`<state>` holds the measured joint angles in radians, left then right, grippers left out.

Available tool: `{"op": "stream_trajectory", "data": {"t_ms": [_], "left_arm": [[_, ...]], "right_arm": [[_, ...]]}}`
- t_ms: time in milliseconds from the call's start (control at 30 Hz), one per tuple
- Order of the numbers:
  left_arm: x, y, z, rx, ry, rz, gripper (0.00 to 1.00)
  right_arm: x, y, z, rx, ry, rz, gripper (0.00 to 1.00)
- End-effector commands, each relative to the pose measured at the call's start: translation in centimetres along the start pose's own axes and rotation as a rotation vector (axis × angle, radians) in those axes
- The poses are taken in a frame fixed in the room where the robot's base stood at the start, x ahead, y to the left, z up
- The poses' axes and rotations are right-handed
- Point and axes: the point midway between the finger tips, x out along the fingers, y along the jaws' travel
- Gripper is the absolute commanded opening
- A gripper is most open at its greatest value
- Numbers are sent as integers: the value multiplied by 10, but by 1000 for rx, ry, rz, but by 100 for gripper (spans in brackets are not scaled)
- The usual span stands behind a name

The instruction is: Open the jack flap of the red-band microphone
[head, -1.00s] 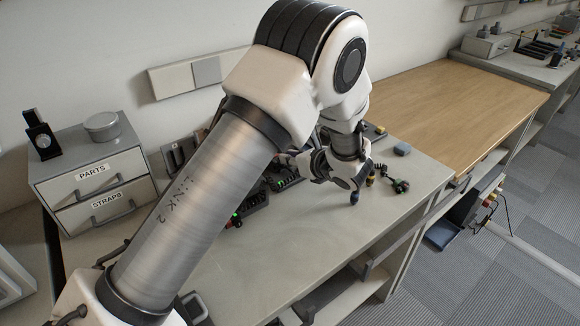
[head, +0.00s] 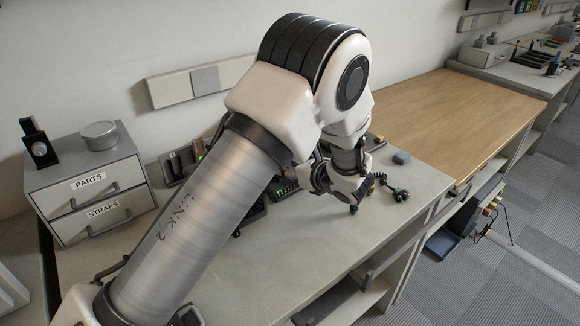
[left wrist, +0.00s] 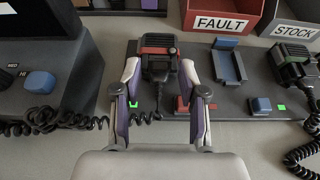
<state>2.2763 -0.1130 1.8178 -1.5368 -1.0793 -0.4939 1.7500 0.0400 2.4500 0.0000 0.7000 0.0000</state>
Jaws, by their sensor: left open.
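The red-band microphone (left wrist: 158,58) is a dark handset with a red band near its top, on a dark grey base in the left wrist view. A coiled cord runs from its lower end. My left gripper (left wrist: 160,68) is open, with one finger on each side of the microphone. I cannot tell whether the fingers touch it. The jack flap cannot be made out. In the head view my left gripper (head: 350,196) is low over the grey bench, and my own arm hides much of what is around it. My right gripper is not in view.
A green-band microphone (left wrist: 294,62) sits to the right, its coiled cord below. An empty blue cradle (left wrist: 229,64) stands between the microphones. A red FAULT bin (left wrist: 219,22) and a STOCK bin (left wrist: 293,28) are behind. The bench front (head: 290,250) is clear.

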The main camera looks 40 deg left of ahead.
Motion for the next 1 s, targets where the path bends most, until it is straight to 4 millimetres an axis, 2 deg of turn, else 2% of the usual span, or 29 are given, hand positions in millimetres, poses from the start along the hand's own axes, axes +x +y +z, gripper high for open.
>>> {"op": "stream_trajectory", "data": {"t_ms": [133,300,433,533,1000], "left_arm": [[-16,-1,1,1,-3,-3,42],[-51,-1,1,0,-5,-4,42],[-70,-1,1,-1,-3,-3,42],[-74,0,0,0,-1,0,42],[-74,0,0,0,-1,0,42]], "right_arm": [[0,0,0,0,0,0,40],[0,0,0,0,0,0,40],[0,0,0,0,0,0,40],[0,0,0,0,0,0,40],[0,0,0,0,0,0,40]]}}
